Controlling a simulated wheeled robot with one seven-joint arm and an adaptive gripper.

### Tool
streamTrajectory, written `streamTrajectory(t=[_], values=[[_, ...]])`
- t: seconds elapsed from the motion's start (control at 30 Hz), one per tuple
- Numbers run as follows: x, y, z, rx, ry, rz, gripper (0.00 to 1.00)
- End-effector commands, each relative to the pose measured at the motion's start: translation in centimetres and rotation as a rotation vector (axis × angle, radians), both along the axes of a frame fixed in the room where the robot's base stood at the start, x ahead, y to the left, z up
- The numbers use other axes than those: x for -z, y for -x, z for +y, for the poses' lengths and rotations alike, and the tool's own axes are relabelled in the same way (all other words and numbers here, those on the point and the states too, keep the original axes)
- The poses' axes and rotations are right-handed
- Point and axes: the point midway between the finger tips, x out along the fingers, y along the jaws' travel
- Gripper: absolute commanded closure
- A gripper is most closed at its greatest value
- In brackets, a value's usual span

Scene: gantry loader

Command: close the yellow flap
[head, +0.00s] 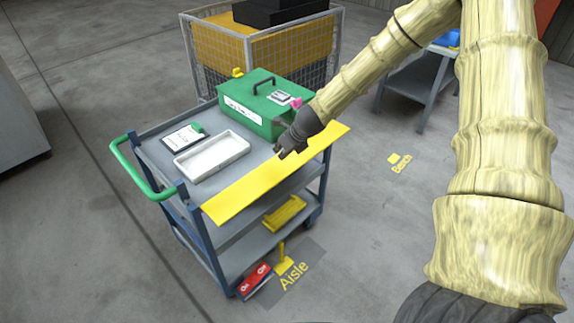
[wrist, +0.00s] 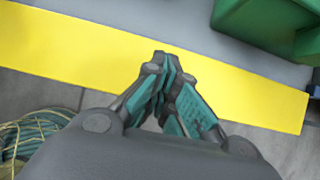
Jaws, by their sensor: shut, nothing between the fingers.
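The yellow flap (head: 262,184) is a long flat strip along the near right edge of the grey cart. It lies roughly level with the cart top. In the wrist view the flap (wrist: 60,65) runs across the picture from upper left to lower right. My gripper (head: 283,153) is over the cart top, beside the flap's inner edge and near the green box. In the wrist view my gripper (wrist: 162,60) is shut and empty, its fingertips overlapping the flap in the picture. I cannot tell whether they touch it. My arm hides a little of the cart top.
The green box (head: 245,112) with a handle stands on the cart's far end. A white tray (head: 212,160) and a clipboard (head: 183,137) lie nearer. A yellow bin (head: 285,211) sits on a lower shelf. A wire cage (head: 300,50) stands behind. Floor right of the cart is mostly clear.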

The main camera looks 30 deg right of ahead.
Motion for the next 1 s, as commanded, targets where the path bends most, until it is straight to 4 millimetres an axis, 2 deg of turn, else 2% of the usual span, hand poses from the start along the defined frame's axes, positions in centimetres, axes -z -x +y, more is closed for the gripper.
streamTrajectory(t=[0.03, 0.3, 0.37, 1.0], values=[[1.0, 0.0, 0.0, 0.0, -0.001, 0.0, 1.0], [3.8, -0.1, 0.1, -0.002, -0.001, 0.0, 1.0], [2.9, 0.5, -0.1, -0.001, -0.001, -0.002, 1.0], [0.9, 6.2, -1.6, -0.002, -0.001, -0.001, 1.0]])
